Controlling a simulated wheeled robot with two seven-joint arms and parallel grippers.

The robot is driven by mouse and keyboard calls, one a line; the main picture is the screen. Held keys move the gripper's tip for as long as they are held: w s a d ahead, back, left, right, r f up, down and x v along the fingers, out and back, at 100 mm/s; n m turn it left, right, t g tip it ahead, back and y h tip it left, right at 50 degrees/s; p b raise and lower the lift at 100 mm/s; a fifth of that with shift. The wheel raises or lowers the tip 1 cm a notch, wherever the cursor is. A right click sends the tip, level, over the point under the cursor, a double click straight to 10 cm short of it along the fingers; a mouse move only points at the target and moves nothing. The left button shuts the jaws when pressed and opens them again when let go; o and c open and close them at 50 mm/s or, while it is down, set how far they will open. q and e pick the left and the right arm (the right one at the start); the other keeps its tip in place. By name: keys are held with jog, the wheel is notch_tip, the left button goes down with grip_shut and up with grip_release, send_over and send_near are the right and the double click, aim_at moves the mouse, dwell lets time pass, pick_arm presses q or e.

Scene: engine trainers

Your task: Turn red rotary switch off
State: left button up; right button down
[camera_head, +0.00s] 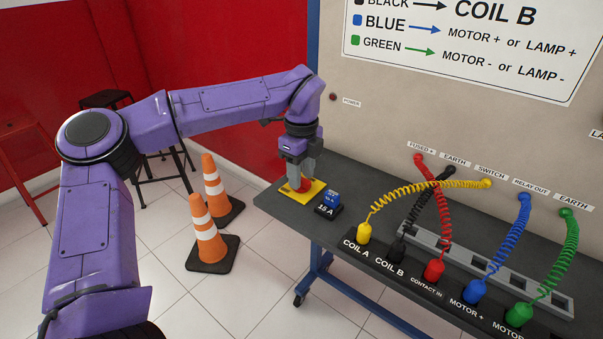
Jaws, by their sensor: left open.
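The red rotary switch (304,185) sits on a yellow base plate (301,196) at the left end of the dark bench top. My left gripper (301,177) points down right over the switch, its fingers on either side of the red knob. The fingers are open, and whether they touch the knob cannot be told. The gripper hides much of the knob, so its turn position does not show. My right gripper is not in view.
A blue fuse (332,199) marked 15 A stands just right of the switch. Coiled cables join plugs to the upright panel (360,122) further right. Two orange cones (207,232) stand on the floor left of the bench (270,206).

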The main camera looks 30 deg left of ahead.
aim_at(302, 178)
pick_arm(q)
notch_tip(302, 178, up, 10)
dwell(0.3)
